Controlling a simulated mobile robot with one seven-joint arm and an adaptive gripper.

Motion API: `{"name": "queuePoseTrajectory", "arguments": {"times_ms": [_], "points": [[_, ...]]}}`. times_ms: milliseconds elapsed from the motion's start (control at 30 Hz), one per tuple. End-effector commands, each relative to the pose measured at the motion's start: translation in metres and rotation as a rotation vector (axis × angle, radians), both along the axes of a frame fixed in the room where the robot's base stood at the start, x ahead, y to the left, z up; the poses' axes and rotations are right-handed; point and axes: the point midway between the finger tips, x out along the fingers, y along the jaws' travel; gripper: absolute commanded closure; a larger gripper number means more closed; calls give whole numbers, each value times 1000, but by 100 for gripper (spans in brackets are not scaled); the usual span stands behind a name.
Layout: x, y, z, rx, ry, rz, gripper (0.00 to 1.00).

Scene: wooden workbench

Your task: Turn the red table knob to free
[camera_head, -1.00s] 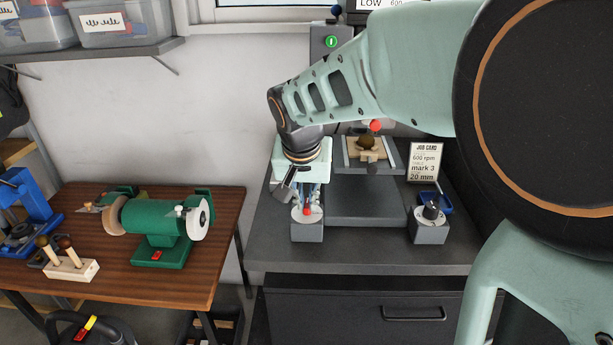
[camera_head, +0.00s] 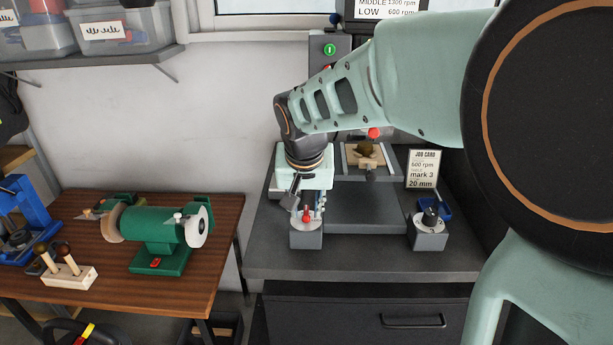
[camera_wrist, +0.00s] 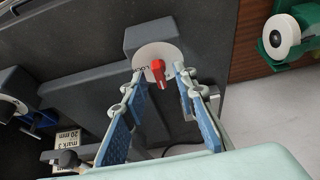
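The red table knob (camera_head: 306,215) sits on a pale round dial on top of a grey box (camera_head: 306,241), at the front left of the grey machine bench. In the wrist view the red knob (camera_wrist: 158,72) stands on the white dial (camera_wrist: 157,54), with small dark lettering at the dial's left edge, too small to read surely. My gripper (camera_wrist: 159,76) is open, its blue-padded fingers on either side of the knob with gaps showing; it holds nothing. In the head view my gripper (camera_head: 310,196) is just behind and above the knob, partly hidden by its own wrist.
A second grey box with a black knob (camera_head: 430,216) stands to the right, near a blue tray (camera_head: 446,206) and the job card (camera_head: 423,169). A clamped workpiece (camera_head: 366,152) is behind. A green grinder (camera_head: 160,235) stands on the wooden bench at left.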

Motion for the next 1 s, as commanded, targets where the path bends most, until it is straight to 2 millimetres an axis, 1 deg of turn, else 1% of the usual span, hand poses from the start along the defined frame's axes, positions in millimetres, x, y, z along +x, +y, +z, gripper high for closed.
{"name": "queuePoseTrajectory", "arguments": {"times_ms": [167, 267, 367, 600, 700, 833, 1000], "points": [[0, 0, 0, 0, 1, -1, 74], [1, 0, 6, 1, -1, -2, 74], [1, 0, 19, 2, -3, -1, 74], [1, 0, 67, 1, -4, -1, 74], [1, 0, 82, 2, -3, -1, 74], [0, 0, 95, 0, 0, -1, 74], [0, 0, 100, 0, 0, 0, 74]]}}
